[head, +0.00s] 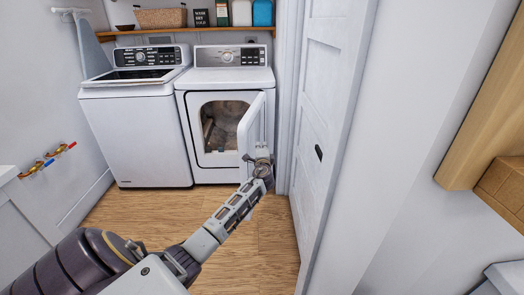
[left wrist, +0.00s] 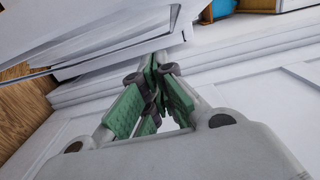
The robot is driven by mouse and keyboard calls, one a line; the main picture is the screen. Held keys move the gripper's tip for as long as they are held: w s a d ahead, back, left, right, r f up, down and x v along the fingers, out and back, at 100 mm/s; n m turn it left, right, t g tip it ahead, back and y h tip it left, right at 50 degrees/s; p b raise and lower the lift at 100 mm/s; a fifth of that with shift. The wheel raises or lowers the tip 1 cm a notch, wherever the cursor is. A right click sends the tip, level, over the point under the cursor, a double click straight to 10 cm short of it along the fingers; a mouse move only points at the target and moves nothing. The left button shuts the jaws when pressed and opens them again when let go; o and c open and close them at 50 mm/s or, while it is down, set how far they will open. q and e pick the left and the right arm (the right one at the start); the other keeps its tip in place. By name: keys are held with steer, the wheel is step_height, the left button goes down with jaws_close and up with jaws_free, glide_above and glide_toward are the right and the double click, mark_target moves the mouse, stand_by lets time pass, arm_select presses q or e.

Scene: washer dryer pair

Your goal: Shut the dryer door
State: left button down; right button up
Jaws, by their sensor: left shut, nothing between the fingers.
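The white dryer (head: 228,80) stands on the right of the pair. Its door (head: 250,125) is open, swung out to the right, and the dark drum opening (head: 222,128) shows behind it. My left gripper (head: 262,158) is at the lower outer part of the open door in the head view; whether it touches the door I cannot tell. In the left wrist view its green-padded fingers (left wrist: 158,90) are closed together with nothing between them. A white panel edge (left wrist: 110,40), likely the dryer door, lies just beyond the fingertips. My right gripper is not in view.
The white washer (head: 138,120) stands left of the dryer. A white room door with a dark handle (head: 319,153) is close on the right. A shelf (head: 180,31) with a basket and bottles hangs above. Wood floor (head: 140,208) is clear in front.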

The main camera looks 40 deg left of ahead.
arm_select(q)
steer(key=shift+s+a, duration=0.45)
steer(key=shift+a, duration=0.4)
steer(key=shift+s+a, duration=0.45)
steer(key=shift+a, duration=0.35)
steer(key=shift+a, duration=0.15)
